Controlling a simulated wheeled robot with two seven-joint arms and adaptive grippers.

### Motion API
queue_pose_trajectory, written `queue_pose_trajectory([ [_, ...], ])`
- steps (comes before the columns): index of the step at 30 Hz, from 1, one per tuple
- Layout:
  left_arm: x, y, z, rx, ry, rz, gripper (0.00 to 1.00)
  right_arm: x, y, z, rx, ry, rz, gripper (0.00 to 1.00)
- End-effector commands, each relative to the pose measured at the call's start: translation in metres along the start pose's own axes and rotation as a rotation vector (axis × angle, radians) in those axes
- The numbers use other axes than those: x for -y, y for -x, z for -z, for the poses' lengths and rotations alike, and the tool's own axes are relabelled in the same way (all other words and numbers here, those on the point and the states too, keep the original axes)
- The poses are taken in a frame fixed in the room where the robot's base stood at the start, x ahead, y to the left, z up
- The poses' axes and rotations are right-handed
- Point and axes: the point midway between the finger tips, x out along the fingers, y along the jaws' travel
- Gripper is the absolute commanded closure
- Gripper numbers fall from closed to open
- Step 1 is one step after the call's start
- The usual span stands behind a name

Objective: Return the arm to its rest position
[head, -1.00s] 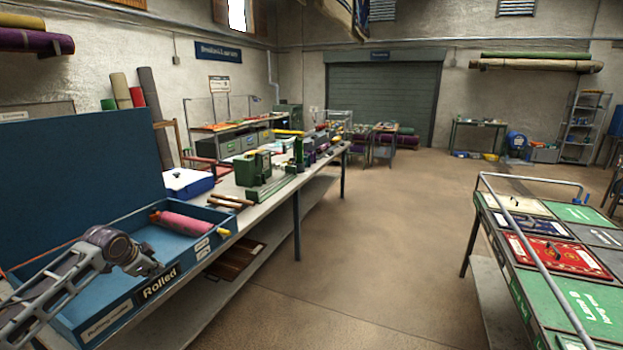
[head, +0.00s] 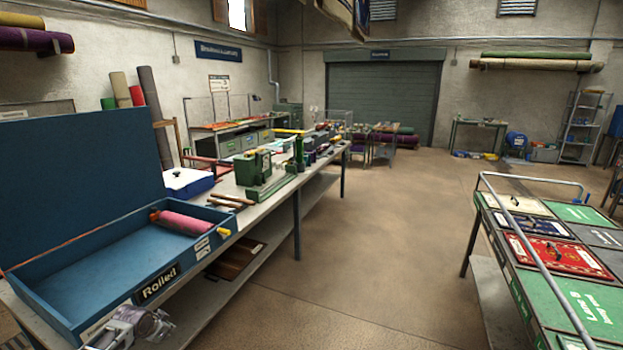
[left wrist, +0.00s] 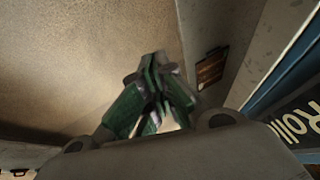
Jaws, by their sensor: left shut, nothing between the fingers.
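My left arm (head: 135,326) shows only in part at the bottom left of the head view, low in front of the blue tray labelled "Rolled" (head: 95,281). In the left wrist view the left gripper's green and dark fingers (left wrist: 157,80) are shut with nothing between them. They are over tan floor, beside the bench, and the tray's label shows at the right edge. A pink roll (head: 184,222) lies in the far end of the tray, apart from my arm. My right gripper is not in view.
The long bench (head: 218,240) carries a blue and white box (head: 188,182) and a green machine (head: 255,168). A table with coloured panels and a metal rail (head: 540,275) stands at the right. The floor (head: 370,240) between is clear.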

Motion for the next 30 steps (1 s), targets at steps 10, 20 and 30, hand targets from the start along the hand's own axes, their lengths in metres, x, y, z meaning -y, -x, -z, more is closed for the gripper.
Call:
queue_pose_trajectory([
  [10, -0.085, -0.08, -0.106, 0.078, 0.098, -0.013, 1.0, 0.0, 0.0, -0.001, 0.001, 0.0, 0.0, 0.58],
  [20, -0.176, -0.123, -0.21, 0.153, 0.16, -0.032, 1.0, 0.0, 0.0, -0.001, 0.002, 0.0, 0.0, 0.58],
  [30, -0.282, -0.138, -0.314, 0.23, 0.204, -0.067, 1.0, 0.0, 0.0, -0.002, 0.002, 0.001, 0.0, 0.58],
])
